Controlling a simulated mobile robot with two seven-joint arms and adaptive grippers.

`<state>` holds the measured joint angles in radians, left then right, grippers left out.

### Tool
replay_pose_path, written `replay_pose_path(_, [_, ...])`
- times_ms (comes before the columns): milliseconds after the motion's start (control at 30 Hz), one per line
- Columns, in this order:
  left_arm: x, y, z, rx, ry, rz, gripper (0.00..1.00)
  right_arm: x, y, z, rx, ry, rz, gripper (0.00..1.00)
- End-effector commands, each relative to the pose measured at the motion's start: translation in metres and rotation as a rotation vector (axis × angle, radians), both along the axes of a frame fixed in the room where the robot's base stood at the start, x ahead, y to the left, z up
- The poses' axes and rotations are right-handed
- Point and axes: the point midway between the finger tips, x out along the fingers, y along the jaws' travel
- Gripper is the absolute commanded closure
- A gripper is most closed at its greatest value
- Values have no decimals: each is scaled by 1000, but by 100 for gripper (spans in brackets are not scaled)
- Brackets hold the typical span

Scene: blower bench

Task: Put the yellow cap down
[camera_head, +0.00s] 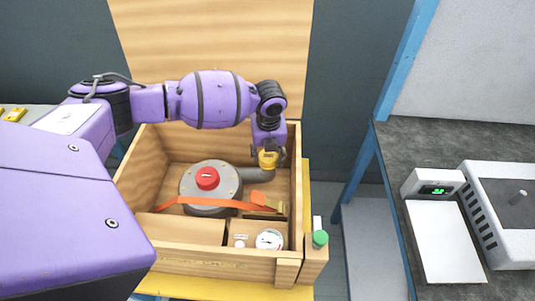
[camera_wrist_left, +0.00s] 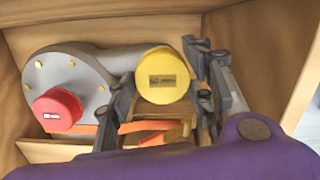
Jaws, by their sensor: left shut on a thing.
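The yellow cap (camera_head: 267,158) is between the fingers of my left gripper (camera_head: 268,155), over the right side of the wooden crate. In the left wrist view the round yellow cap (camera_wrist_left: 163,78) faces the camera, with a small label in its middle. The left gripper (camera_wrist_left: 165,95) is shut on it, one finger on each side. The cap is at or close to the end of the blower's grey outlet pipe (camera_head: 259,174); I cannot tell whether it touches. My right gripper is not in view.
The open wooden crate (camera_head: 215,265) holds the grey blower (camera_head: 222,184) with a red cap (camera_head: 207,178), an orange strap (camera_head: 186,201) and a round gauge (camera_head: 269,239). A green-capped bottle (camera_head: 320,240) is at its right. A bench with a scale (camera_head: 447,240) stands farther right.

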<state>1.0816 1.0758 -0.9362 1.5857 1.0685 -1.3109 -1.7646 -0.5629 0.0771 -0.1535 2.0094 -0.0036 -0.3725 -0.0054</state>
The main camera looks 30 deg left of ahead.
Motion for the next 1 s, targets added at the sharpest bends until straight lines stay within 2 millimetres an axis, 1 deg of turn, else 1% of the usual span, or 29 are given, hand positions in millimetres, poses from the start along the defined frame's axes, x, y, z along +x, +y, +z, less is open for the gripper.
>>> replay_pose_path(67, [1, 0, -3, -1, -3, 1, 72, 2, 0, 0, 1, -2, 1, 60])
replay_pose_path(233, [1, 0, -2, -1, -3, 1, 72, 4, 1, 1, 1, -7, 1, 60])
replay_pose_path(633, [0, 0, -14, -2, -1, 1, 72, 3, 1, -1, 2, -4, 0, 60])
replay_pose_path(767, [1, 0, -14, -1, -2, 1, 72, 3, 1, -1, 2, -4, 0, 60])
replay_pose_path(800, [1, 0, -14, -1, -2, 1, 47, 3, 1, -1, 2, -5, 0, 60])
replay_pose_path(900, [1, 0, -14, -1, -3, 1, 34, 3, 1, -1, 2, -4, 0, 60])
replay_pose_path(1000, [1, 0, -14, -1, -3, 1, 33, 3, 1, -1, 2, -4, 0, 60])
